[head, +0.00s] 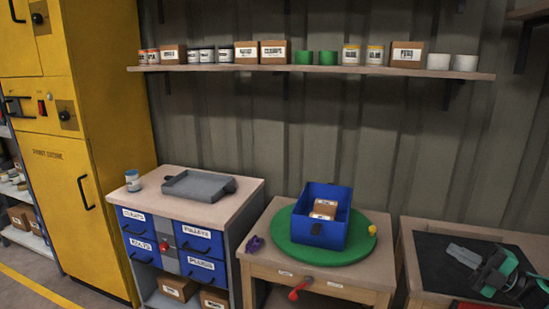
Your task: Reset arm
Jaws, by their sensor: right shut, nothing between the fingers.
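My right gripper (460,252) shows at the lower right of the head view, coming in from the right edge. Its grey fingers are together and empty, pointing left over the dark top of the right-hand bench (430,262). Whether it touches the bench top cannot be told. My left gripper is not in view.
A blue bin (318,234) holding a cardboard box (325,208) stands on a green round mat (285,240) on the middle table. Near it are a purple item (255,243) and a yellow item (372,230). A grey tray (197,185) and a jar (132,180) stand on the left cabinet.

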